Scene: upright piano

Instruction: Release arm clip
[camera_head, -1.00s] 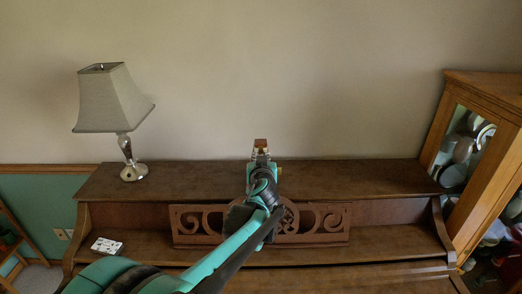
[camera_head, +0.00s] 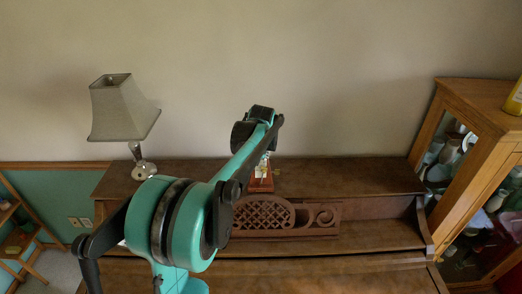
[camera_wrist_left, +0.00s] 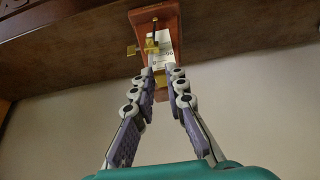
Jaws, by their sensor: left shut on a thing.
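A small reddish-brown wooden metronome (camera_head: 261,184) stands on the piano top, behind the carved music stand. It also shows upside down in the left wrist view (camera_wrist_left: 146,16), with a white scale plate (camera_wrist_left: 161,42) and a brass sliding weight (camera_wrist_left: 151,46) on its front. A small brass clip (camera_wrist_left: 160,80) sits at the metronome's narrow end. My left gripper (camera_wrist_left: 162,73) reaches this end from above, its fingertips close together on either side of the clip and shut on it. In the head view my arm and wrist partly hide the metronome and gripper. My right gripper is not in view.
The upright piano (camera_head: 370,178) has a carved music stand (camera_head: 290,218) in front of the metronome. A lamp (camera_head: 125,110) stands at the left end. A glass-fronted wooden cabinet (camera_head: 430,130) stands to the right. The piano top right of the metronome is clear.

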